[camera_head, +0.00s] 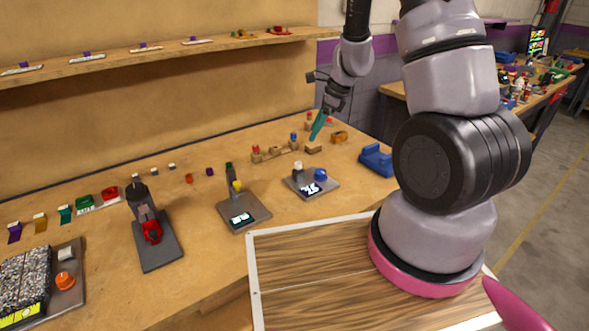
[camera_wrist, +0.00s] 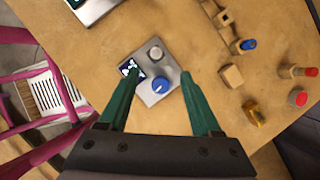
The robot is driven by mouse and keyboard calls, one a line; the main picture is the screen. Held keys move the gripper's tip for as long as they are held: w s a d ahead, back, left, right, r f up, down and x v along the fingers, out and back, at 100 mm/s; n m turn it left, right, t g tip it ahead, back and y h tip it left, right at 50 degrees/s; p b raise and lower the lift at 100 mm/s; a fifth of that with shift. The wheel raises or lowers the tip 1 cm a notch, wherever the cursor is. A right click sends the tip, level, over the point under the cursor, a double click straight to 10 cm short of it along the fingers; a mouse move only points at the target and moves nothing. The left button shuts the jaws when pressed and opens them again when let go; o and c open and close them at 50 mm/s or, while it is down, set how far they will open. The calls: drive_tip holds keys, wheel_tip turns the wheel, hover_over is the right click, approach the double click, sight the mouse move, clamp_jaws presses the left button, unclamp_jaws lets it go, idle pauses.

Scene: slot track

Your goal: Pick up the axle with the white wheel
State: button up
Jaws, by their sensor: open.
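I cannot make out an axle with a white wheel for sure in either view. My gripper (camera_head: 318,128) is open and empty; in the wrist view its two green fingers (camera_wrist: 162,75) are spread above a grey board. Small axle-like pieces lie to the right in the wrist view: one with a blue end (camera_wrist: 247,45) and two with red ends, an upper one (camera_wrist: 298,72) and a lower one (camera_wrist: 298,98). A slotted wooden track (camera_wrist: 224,18) is beside the blue-ended piece. In the head view the wooden track (camera_head: 275,152) has red and blue tops.
The grey board (camera_head: 312,186) carries a blue knob (camera_head: 320,174), a pale knob (camera_head: 298,168) and a display. A wooden block (camera_wrist: 232,76) and an orange-yellow piece (camera_wrist: 254,113) lie nearby. A blue holder (camera_head: 376,160) stands at the table's right edge. The left side holds more stands.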

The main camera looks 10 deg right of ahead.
hover_over(299, 163)
drive_tip(key=d, duration=0.3)
wheel_tip(299, 163, down, 7)
drive_tip(key=shift+m, duration=0.4)
drive_tip(key=shift+s+a+x, duration=0.15)
drive_tip(key=shift+x, duration=0.7)
drive_tip(key=shift+s+a+x, duration=0.1)
drive_tip(key=shift+x, duration=0.75)
drive_tip(key=shift+s+a+x, duration=0.15)
drive_tip(key=shift+x, duration=0.75)
drive_tip(key=shift+r, duration=0.15)
clamp_jaws()
